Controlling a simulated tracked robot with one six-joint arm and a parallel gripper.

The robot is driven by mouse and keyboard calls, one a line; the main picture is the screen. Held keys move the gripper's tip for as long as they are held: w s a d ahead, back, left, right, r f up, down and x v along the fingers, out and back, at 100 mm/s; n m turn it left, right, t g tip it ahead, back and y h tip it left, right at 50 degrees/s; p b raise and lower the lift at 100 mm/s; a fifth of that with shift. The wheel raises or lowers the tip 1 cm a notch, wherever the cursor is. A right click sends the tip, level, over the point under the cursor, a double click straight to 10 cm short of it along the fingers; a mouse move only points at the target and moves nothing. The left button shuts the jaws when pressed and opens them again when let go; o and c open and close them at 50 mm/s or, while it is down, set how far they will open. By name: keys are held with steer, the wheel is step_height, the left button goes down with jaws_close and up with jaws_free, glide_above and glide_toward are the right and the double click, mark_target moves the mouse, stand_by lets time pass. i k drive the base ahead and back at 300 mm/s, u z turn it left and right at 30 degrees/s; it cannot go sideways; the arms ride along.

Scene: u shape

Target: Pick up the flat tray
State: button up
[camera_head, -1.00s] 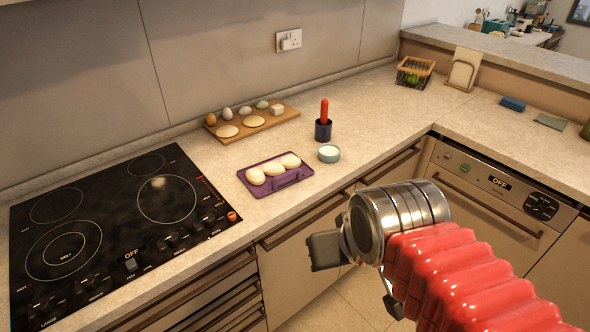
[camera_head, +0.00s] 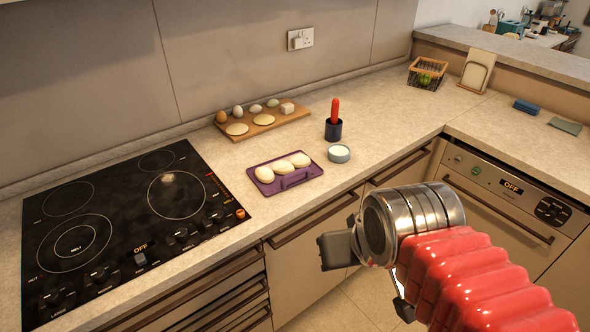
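A flat purple tray (camera_head: 306,180) with a handle on its near side lies on the counter, right of the hob. Several pale, round dough-like pieces (camera_head: 283,167) lie on it. Behind it is a flat wooden board (camera_head: 270,128) with several eggs, two flat pale rounds and a small white block on it. My gripper (camera_head: 366,281) is in front of the counter's edge, lower in the picture and to the right of the purple tray. Its two dark fingers are spread apart with nothing seen between them, touching neither tray nor board.
A black hob (camera_head: 120,225) marked OFF fills the counter's left. A small bowl (camera_head: 339,153) and a dark cup (camera_head: 333,130) with a red-handled tool stand close right of the tray. A wire basket (camera_head: 427,75) stands farther back. Counter between cup and basket is clear.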

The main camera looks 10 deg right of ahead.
mark_target(275, 176)
steer(key=u, duration=2.15)
steer(key=i, duration=0.5)
steer(key=u, duration=0.1)
